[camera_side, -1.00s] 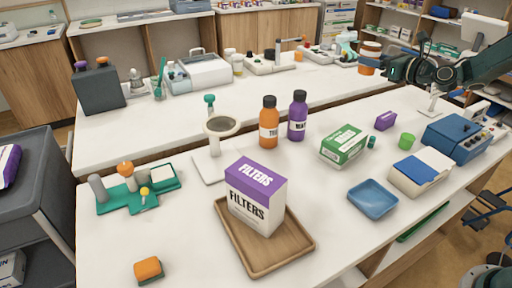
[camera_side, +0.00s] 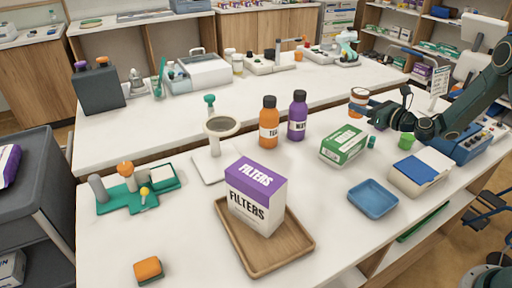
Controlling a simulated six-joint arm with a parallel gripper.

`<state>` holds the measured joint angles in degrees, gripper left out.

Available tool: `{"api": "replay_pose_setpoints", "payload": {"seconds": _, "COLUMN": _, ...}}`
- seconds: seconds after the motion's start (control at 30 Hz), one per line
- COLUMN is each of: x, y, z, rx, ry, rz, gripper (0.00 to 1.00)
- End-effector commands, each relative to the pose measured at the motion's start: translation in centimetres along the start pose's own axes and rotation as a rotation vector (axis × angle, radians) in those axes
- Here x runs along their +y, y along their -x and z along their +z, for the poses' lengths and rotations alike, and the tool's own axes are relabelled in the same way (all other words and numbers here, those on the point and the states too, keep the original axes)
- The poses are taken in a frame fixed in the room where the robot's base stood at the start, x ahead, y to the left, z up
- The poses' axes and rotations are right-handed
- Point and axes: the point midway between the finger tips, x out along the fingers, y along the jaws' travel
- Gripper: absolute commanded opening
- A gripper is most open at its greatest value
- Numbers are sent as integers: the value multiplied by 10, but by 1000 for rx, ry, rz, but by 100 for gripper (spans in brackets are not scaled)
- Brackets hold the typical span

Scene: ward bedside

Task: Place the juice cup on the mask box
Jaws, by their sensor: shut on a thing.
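The juice cup (camera_side: 358,98), orange with a pale band, is at the tip of my gripper (camera_side: 366,107), whose jaws are shut on it. It looks upright and appears above the table, beyond the mask box in the picture. The mask box (camera_side: 344,145) is a green and white carton lying flat on the table, its top bare. The fingers and part of the cup are small and dark, so the exact grip is hard to see. The cup's height over the table cannot be told.
Orange (camera_side: 269,123) and purple (camera_side: 297,116) bottles stand left of the mask box. A small green cup (camera_side: 406,141), a white box with a blue top (camera_side: 420,171) and a blue tray (camera_side: 373,199) are to its right and front. A purple-white filters box (camera_side: 256,197) stands on a wooden tray (camera_side: 276,262).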

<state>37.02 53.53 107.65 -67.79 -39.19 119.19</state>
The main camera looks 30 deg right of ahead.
Motion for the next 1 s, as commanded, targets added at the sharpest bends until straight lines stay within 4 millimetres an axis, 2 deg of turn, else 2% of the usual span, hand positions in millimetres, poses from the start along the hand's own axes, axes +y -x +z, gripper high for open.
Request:
{"api": "replay_pose_setpoints", "payload": {"seconds": 0.37, "x": 0, "y": -1, "z": -8, "rx": -2, "ry": 0, "rz": -1, "gripper": 19}}
{"api": "replay_pose_setpoints", "payload": {"seconds": 0.73, "x": -1, "y": -3, "z": -40, "rx": 0, "ry": -1, "rz": -1, "gripper": 19}}
{"api": "replay_pose_setpoints", "payload": {"seconds": 1.0, "x": -1, "y": -3, "z": -42, "rx": -2, "ry": 0, "rz": -1, "gripper": 19}}
